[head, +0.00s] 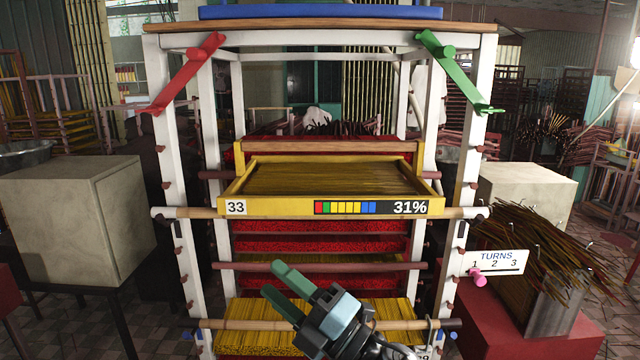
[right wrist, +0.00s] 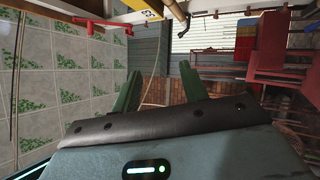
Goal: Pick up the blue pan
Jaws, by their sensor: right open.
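A flat blue pan (head: 320,12) lies on the wooden top board of the white rack, at the top edge of the head view. Only its front side shows clearly. My right gripper (head: 273,279) is open and empty, well below the blue pan, in front of the rack's lower part. Its two green fingers point up and left. In the right wrist view the open right gripper (right wrist: 155,82) has nothing between its fingers. My left gripper is not in view.
The white rack (head: 470,130) has a yellow tray (head: 280,208) marked 33 and 31%, with red layers below. A red arm (head: 185,75) and a green arm (head: 452,75) stick out from its upper posts. Cabinets (head: 75,220) and stick bundles (head: 540,250) flank it.

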